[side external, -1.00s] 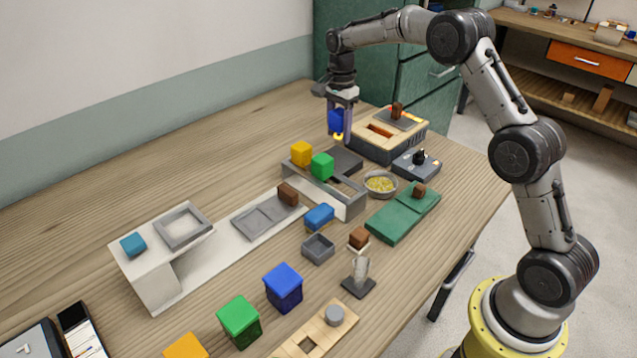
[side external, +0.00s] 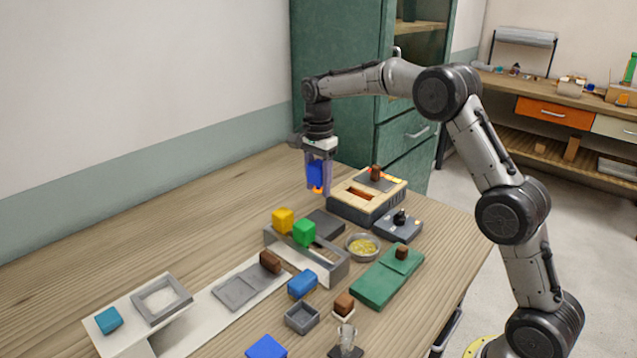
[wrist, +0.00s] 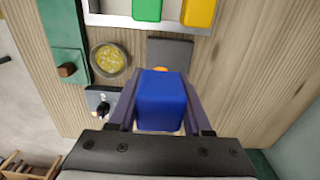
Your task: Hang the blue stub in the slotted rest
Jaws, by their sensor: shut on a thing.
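My gripper (side external: 318,184) is shut on the blue stub (side external: 315,172), held upright above the table beside the wood-topped box. A small orange tip shows under the stub, and the wrist view shows the blue block (wrist: 161,98) between both fingers. The grey slotted rest (side external: 334,270) stands in front of the gripper, lower down. A yellow block (side external: 283,220) and a green block (side external: 304,233) sit at its top. In the wrist view, the rest (wrist: 105,19) is at the top edge, apart from the held stub. The stub's lower part is mostly hidden there.
The wood-topped box (side external: 345,203) stands right of the gripper. A dark plate (side external: 327,224) lies below it. A bowl of yellow bits (side external: 363,247), a knob unit (side external: 398,226) and a green board (side external: 385,280) are to the right. Bare table lies to the left.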

